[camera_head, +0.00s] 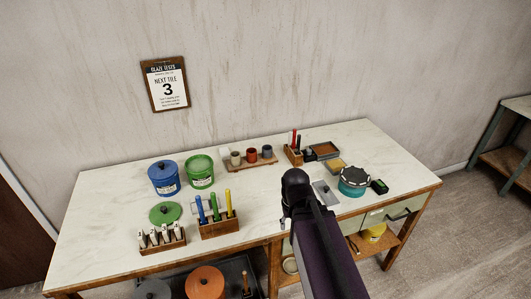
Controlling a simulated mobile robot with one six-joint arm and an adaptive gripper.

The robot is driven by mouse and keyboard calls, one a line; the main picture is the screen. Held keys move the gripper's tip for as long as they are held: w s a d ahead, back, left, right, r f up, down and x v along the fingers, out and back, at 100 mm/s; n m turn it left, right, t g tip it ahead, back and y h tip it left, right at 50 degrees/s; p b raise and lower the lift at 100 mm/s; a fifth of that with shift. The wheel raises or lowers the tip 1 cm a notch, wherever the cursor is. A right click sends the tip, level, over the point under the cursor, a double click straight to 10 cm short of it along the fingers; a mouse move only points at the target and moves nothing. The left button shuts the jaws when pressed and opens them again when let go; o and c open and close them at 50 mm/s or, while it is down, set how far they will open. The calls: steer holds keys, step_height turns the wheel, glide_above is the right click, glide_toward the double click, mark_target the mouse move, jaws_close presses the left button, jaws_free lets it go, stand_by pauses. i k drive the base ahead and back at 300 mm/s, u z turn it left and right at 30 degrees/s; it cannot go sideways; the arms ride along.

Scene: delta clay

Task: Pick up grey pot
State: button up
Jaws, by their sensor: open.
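A grey round-topped pot (153,289) shows low in the head view, in the open space below the tabletop's front edge. It is cut off by the bottom of the picture, so only its upper part shows. An orange round-topped pot (205,283) is just to its right. My dark arm rises from the bottom of the picture to the right of both pots, in front of the table. The jaws of my gripper cannot be made out, and no pot is seen in a grip.
On the white tabletop (110,220) stand a blue pot (164,179), a green pot (200,172), wooden holders (220,228) and a board of small cups (250,163). A turquoise container (353,183) is at the right. The front edge overhangs the grey pot's space.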

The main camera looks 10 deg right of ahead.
mark_target(267, 152)
steer(key=i, duration=0.95)
steer(key=z, duration=0.05)
